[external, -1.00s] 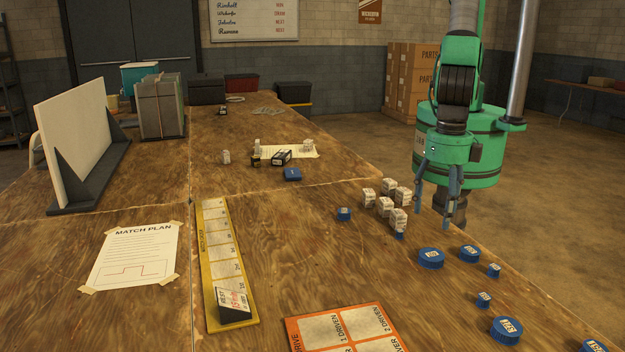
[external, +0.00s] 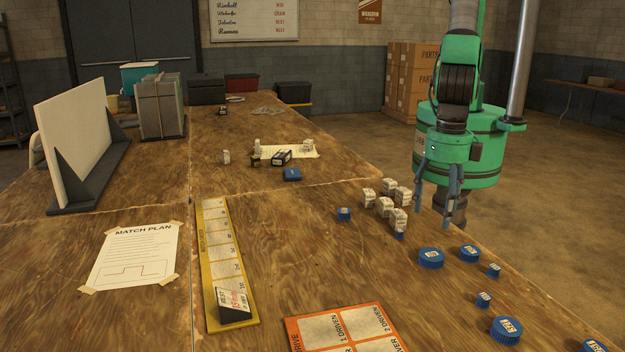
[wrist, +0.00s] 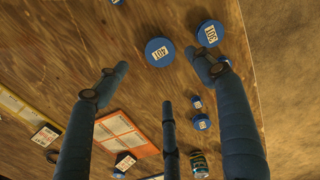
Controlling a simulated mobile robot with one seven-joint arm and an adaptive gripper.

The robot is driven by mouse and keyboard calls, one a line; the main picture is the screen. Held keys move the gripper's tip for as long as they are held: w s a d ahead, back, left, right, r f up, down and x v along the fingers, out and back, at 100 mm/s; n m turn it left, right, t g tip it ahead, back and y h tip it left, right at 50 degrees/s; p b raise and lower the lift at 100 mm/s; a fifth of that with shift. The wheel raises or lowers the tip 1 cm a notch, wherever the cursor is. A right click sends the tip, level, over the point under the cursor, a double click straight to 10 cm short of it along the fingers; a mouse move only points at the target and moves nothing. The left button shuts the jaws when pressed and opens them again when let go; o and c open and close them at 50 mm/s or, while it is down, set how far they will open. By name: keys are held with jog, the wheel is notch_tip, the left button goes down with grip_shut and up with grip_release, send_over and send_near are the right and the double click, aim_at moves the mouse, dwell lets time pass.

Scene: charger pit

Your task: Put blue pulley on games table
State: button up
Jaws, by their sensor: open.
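Several blue toothed discs with white labels lie flat on the wooden table (external: 290,240); I cannot tell which is the blue pulley. In the external view a large one (external: 431,258), another (external: 469,254) and a big one (external: 506,330) lie along the right side, with small ones (external: 493,270) and (external: 484,300) between. In the wrist view a disc marked 40T (wrist: 160,52) and one marked 30T (wrist: 210,34) lie ahead of my fingers. My gripper (external: 435,207) hangs open and empty, pointing down by the table's right edge. Its spread fingers also show in the wrist view (wrist: 158,70).
Several small white labelled blocks (external: 384,206) stand near my gripper. A yellow strip board (external: 214,250), an orange-edged card (external: 290,335) and a taped match plan (external: 135,255) lie on the table. A white panel (external: 80,140) stands at left. The middle is mostly clear.

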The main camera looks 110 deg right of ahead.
jog(key=w+d+r+m+t+y, duration=0.1)
jog(key=w+d+r+m, duration=0.3)
jog(key=d+r, duration=0.9)
jog(key=w+d+r+m+t, duration=0.25)
jog(key=d+r+m, duration=0.5)
jog(key=r, duration=0.95)
jog(key=s+d+r+m, duration=0.3)
jog(key=s+d+r, duration=0.2)
jog(key=d, duration=0.3)
jog(key=s+d+r+m+t, duration=0.1)
jog(key=s+d+r+m, duration=0.1)
jog(key=s+d+r, duration=0.3)
jog(key=s+d+r+m+t+h, duration=0.1)
jog(key=s+d+r+m, duration=0.2)
jog(key=d, duration=0.7)
jog(key=s+r, duration=0.2)
jog(key=s, duration=0.1)
jog(key=shift+d+m, duration=0.35)
jog(key=shift+s, duration=0.1)
notch_tip(320, 180, down, 4)
jog(key=b, duration=0.3)
jog(key=shift+r+b, duration=0.1)
jog(key=shift+b, duration=0.3)
